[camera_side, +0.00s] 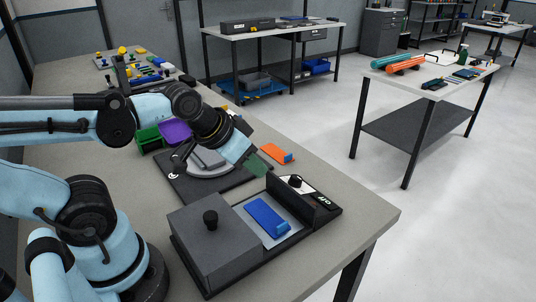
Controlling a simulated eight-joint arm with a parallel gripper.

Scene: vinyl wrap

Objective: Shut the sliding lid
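The sliding lid (196,240) is a dark grey block with a black knob (210,219) on top. It sits at the left end of a dark base near the table's front edge. To its right the base is uncovered, showing a light grey plate with a blue piece (265,217) on it. My gripper (250,163) is above and behind the base, up and to the right of the lid's knob and apart from it. It points down to the right. A dull green patch shows at its tip; whether the fingers are open or shut is unclear.
A black panel with a knob and "OFF" label (318,201) stands at the base's right end. Behind are a dark board (180,182), an orange piece (276,153), a green bin (148,139) and a purple bin (176,131). The table's right corner (370,213) is bare.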

